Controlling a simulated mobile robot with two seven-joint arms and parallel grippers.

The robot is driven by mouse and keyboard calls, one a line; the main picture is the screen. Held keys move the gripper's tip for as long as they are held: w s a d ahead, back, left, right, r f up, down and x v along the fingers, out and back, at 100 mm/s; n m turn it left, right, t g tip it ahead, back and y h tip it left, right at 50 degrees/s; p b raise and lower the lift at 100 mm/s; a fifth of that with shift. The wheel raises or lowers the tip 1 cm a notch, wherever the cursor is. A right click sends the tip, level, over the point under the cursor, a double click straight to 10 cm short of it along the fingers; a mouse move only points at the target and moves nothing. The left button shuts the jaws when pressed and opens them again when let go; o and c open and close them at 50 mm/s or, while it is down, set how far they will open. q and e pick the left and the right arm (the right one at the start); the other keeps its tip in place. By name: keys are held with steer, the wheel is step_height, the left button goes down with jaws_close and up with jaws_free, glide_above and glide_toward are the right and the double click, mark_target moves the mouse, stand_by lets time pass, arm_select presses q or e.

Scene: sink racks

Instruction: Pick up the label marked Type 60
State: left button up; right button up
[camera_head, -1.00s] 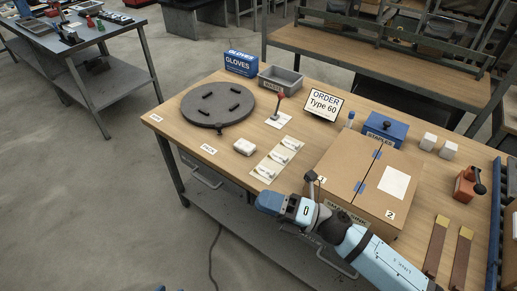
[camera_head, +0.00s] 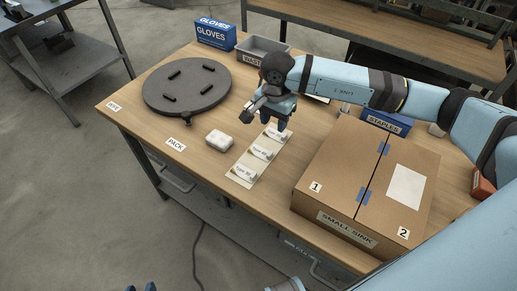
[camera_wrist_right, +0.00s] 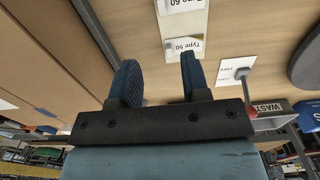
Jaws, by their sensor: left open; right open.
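Three white labels lie in a row on a pale strip (camera_head: 231,178). In the right wrist view the label marked Type 60 (camera_wrist_right: 182,4) is cut by the top edge, and the Type 50 label (camera_wrist_right: 186,45) is closer to my fingers. In the head view the Type 60 label appears to be the middle one (camera_head: 261,153); its print is too small to be sure. My right gripper (camera_head: 276,122) is open and empty above the far end of the strip, partly covering that end. My left gripper (camera_head: 140,288) barely shows at the bottom edge, low and away from the table.
A cardboard box (camera_head: 330,185) stands right of the strip. A white block (camera_head: 219,140) and a dark round turntable (camera_head: 187,87) are left of it. Behind are a grey bin (camera_head: 262,50) and a blue gloves box (camera_head: 215,33). My right arm hides most of the order sign.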

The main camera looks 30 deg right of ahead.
glide_above(271, 152)
step_height(271, 152, down, 8)
steer(key=shift+s+d+r, duration=0.1)
steer(key=shift+s+r, duration=0.05)
steer(key=shift+r, duration=0.1)
steer(key=shift+w+f+p, duration=0.2)
steer(key=shift+f+p, duration=0.15)
steer(key=shift+f, duration=2.65)
jaws_close()
